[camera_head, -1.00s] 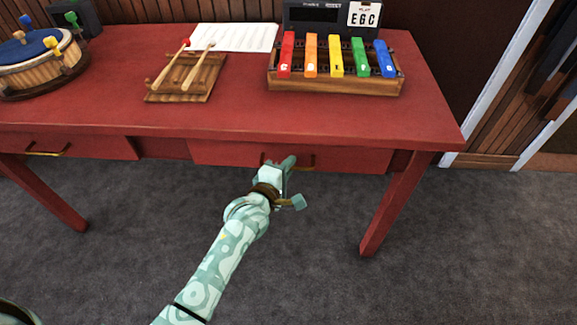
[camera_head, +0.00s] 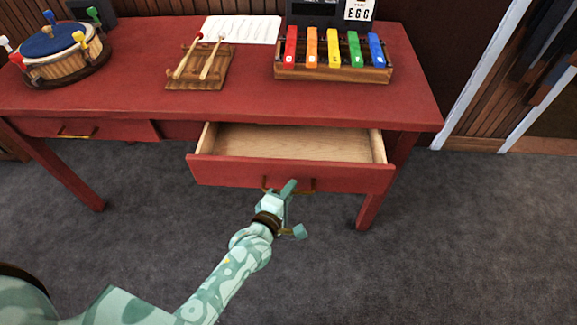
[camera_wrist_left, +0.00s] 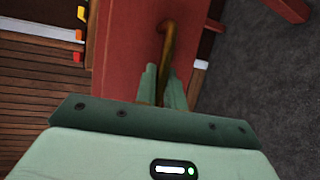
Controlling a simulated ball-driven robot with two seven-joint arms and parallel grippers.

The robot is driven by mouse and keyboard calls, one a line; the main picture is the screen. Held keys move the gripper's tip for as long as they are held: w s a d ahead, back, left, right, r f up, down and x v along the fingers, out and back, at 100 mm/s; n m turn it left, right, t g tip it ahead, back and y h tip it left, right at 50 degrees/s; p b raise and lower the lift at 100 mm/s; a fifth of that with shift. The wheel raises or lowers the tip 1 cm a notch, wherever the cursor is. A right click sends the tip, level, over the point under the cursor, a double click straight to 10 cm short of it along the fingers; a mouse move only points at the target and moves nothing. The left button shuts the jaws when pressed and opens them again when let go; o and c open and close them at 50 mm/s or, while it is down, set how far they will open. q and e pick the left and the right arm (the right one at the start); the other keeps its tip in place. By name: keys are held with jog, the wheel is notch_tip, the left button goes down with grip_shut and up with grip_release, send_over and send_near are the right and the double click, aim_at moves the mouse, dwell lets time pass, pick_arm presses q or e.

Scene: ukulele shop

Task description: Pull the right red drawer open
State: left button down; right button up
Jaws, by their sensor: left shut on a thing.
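The right red drawer (camera_head: 290,174) stands well out from the red table in the head view, and its pale wooden inside looks empty. Its brass handle (camera_head: 304,189) is on the front panel. My left gripper (camera_head: 287,190) is at the handle's left part. In the left wrist view, the two fingers of my left gripper (camera_wrist_left: 162,88) are shut on the brass handle (camera_wrist_left: 168,48), with the red drawer front (camera_wrist_left: 125,55) behind it. My right gripper is not in view.
The red table (camera_head: 245,98) carries a colourful xylophone (camera_head: 335,74), a wooden board with mallets (camera_head: 198,68), a sheet of paper (camera_head: 240,29) and a round blue-topped drum (camera_head: 60,55). The left drawer (camera_head: 85,130) is closed. Grey carpet in front is clear.

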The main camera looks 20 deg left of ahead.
pick_arm(q)
jog(key=s+d+p, duration=0.2)
jog(key=s, duration=0.6)
jog(key=s+d+p, duration=0.3)
jog(key=s, duration=0.6)
jog(key=shift+s, duration=0.15)
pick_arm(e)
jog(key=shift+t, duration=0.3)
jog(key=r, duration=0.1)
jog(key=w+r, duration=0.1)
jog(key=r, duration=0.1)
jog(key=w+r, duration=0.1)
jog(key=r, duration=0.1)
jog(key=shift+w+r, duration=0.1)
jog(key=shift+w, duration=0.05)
pick_arm(q)
jog(key=c, duration=1.5)
grip_release()
jog(key=shift+s, duration=0.1)
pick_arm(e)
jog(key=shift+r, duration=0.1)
